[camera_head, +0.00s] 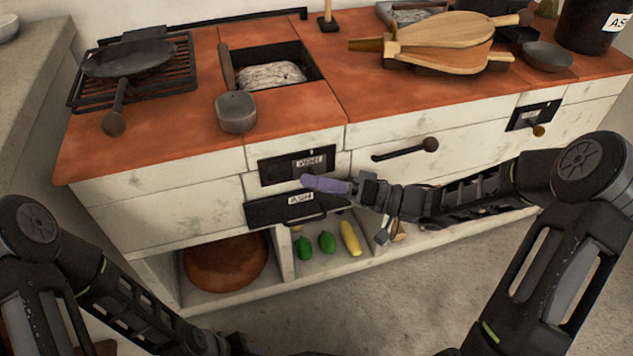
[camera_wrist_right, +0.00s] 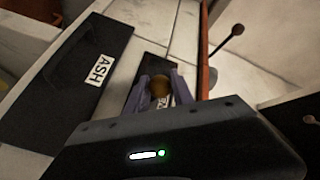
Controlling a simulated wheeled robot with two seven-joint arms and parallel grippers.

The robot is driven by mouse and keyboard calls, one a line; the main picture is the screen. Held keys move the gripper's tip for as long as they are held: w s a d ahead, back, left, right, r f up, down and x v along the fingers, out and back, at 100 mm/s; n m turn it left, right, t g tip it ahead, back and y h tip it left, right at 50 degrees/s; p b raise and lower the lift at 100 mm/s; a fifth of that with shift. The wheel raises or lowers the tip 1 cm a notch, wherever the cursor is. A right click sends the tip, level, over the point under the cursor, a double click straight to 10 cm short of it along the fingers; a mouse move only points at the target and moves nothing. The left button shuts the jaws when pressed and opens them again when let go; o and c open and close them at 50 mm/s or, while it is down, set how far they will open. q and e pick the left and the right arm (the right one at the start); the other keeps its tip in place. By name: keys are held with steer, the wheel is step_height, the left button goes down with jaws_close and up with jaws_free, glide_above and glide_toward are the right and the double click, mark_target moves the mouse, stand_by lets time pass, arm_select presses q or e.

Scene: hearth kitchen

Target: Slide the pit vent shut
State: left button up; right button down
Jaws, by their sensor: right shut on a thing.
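The pit vent (camera_head: 276,171) is a dark plate with a white label on the white hearth front, just above the black ash drawer (camera_head: 262,213). My right gripper (camera_head: 318,184) reaches it from the right, its purple fingers at the plate's lower edge. In the right wrist view, the fingers are shut on the vent's round brown knob (camera_wrist_right: 160,85), one on each side. The vent's label is partly hidden behind them, and its opening cannot be made out. My left arm runs along the bottom left of the head view; its gripper is barely visible at the bottom edge.
A second dark vent plate (camera_head: 524,117) with a knob is at the right. A long handle (camera_head: 404,149) sticks out between them. A pan (camera_head: 130,58), a ladle (camera_head: 236,112) and bellows (camera_head: 445,42) lie on top. Vegetables (camera_head: 327,242) and a brown bowl (camera_head: 224,262) fill shelves below.

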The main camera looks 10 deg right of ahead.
stand_by(0.5)
steer(key=a+p, duration=0.2)
steer(key=a, duration=0.4)
steer(key=shift+s+a, duration=0.2)
steer(key=shift+s, duration=0.05)
steer(key=c, duration=1.1)
jaws_free()
steer(key=shift+a, duration=0.1)
steer(key=p+v, duration=0.2)
steer(key=v, duration=0.6)
